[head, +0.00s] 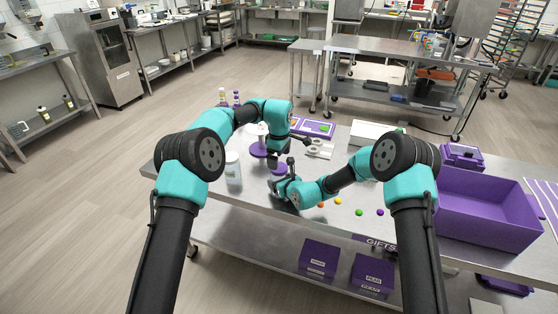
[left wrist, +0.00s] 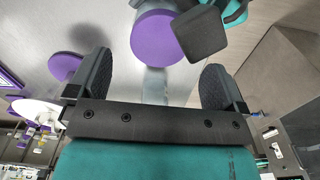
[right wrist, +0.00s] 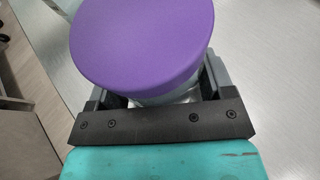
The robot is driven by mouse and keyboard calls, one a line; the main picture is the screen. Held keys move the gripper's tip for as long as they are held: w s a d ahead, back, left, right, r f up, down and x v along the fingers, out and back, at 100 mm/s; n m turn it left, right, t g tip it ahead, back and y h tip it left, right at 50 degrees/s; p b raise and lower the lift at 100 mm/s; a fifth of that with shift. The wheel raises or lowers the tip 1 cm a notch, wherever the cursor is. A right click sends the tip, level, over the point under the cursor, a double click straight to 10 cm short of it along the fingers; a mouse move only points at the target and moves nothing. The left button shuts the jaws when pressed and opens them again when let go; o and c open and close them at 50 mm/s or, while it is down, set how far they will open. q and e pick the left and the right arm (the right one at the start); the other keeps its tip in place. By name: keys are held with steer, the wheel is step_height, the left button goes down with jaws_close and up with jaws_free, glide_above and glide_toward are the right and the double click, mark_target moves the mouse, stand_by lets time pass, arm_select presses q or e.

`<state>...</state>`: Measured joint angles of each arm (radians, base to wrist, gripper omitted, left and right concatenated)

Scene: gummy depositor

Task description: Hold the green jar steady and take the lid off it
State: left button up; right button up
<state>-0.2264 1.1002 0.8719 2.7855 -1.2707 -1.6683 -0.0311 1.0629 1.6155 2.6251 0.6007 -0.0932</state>
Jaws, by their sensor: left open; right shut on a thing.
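The jar's round purple lid (right wrist: 142,38) sits on the jar, and only a strip of pale clear jar wall (right wrist: 165,98) shows under it in the right wrist view. I cannot make out its green colour. My right gripper (head: 279,186) is shut around the jar body below the lid. My left gripper (head: 278,153) is open and empty above the jar, pointing down. In the left wrist view the lid (left wrist: 158,38) lies beyond its open fingers, apart from them, beside a dark finger of my right gripper (left wrist: 202,34).
A white jar (head: 233,168) stands left on the steel table. Another purple disc (head: 259,151) is near my left gripper. Several small coloured candies (head: 359,212) lie to the right. A large purple bin (head: 487,213) stands at the far right. A purple tray (head: 325,128) lies behind.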

arm_select(q)
steer(key=shift+c, duration=0.4)
step_height(320, 180, up, 4)
steer(key=shift+f+n, duration=0.25)
steer(key=shift+n, duration=0.35)
steer(key=shift+f, duration=0.1)
steer(key=shift+f, duration=3.95)
steer(key=c, duration=0.9)
steer(key=o, duration=1)
